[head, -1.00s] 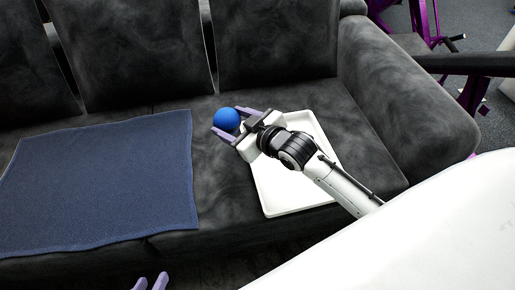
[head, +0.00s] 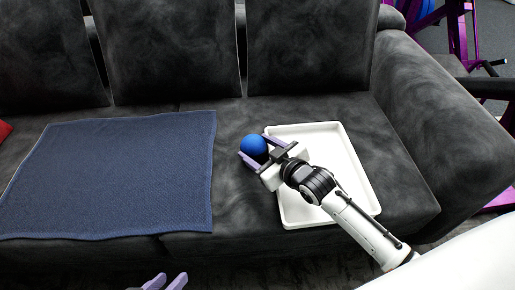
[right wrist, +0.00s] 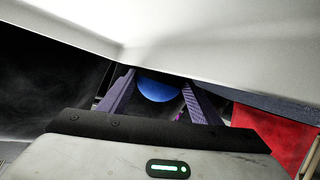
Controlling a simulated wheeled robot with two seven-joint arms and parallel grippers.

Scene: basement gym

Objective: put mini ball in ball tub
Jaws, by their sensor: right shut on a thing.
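The mini ball (head: 254,147) is blue and round. It sits between the purple fingers of my right gripper (head: 257,150), above the grey sofa seat, just left of a shallow white tray (head: 289,212). My right gripper is shut on it. In the right wrist view the ball (right wrist: 157,90) shows between the two fingers, its top hidden by a pale surface. My left gripper (head: 166,283) shows only its fingertips at the bottom edge of the head view, apart with nothing visible between them. I cannot make out a separate ball tub.
A blue towel (head: 115,175) lies flat over the left part of the sofa seat (head: 240,235). Dark back cushions (head: 310,45) stand behind, and a thick armrest (head: 445,110) is at the right. Purple gym equipment (head: 460,35) stands beyond it.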

